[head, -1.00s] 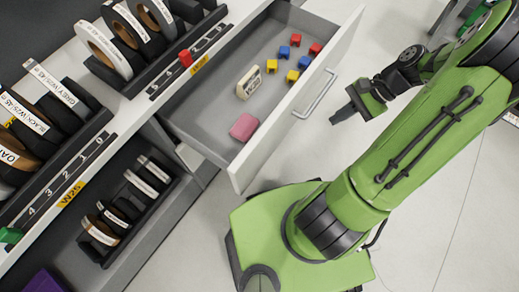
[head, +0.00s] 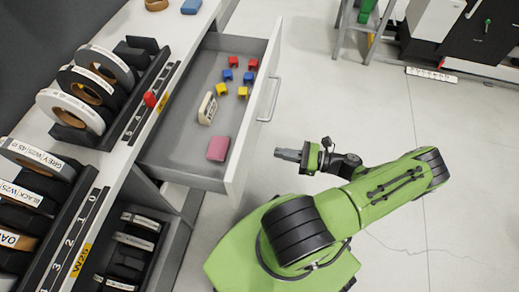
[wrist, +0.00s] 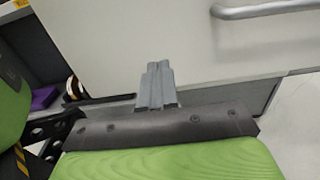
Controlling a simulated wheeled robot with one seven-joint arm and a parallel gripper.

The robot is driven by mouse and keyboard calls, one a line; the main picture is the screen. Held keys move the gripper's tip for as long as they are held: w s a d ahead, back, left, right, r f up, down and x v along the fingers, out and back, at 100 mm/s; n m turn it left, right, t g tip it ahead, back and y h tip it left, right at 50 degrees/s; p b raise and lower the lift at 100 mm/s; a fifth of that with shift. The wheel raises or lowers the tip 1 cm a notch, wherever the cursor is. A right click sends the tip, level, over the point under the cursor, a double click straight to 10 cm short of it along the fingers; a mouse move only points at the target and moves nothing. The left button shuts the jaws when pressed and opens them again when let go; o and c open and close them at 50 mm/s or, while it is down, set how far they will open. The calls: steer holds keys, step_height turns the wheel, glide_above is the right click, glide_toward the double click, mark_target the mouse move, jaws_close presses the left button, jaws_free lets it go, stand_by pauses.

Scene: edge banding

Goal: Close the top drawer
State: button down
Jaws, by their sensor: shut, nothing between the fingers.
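The top drawer (head: 192,136) stands pulled out from the cabinet in the head view. It holds a pink block (head: 218,148), a cream labelled piece (head: 207,108) and several small red, blue and yellow pieces. Its white front panel carries a bar handle (head: 271,99), which also shows at the upper right of the wrist view (wrist: 265,9). My gripper (head: 279,153) is shut and empty, outside the drawer, to the right of the front panel and below the handle in the picture. In the wrist view my fingertips (wrist: 158,68) point toward the white front panel (wrist: 140,40), with no clear contact visible.
The counter carries racks of edge-banding rolls (head: 72,108) at the left. An open lower compartment (head: 130,245) holds more rolls. My green base stands close below the drawer's near corner. Open floor (head: 330,100) lies to the right of the drawer.

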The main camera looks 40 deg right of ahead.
mark_target(251, 147)
steer(key=b+x, duration=0.1)
steer(key=x, duration=0.6)
steer(key=shift+w, duration=0.15)
steer(key=shift+w+a, duration=0.1)
steer(key=shift+a, duration=0.05)
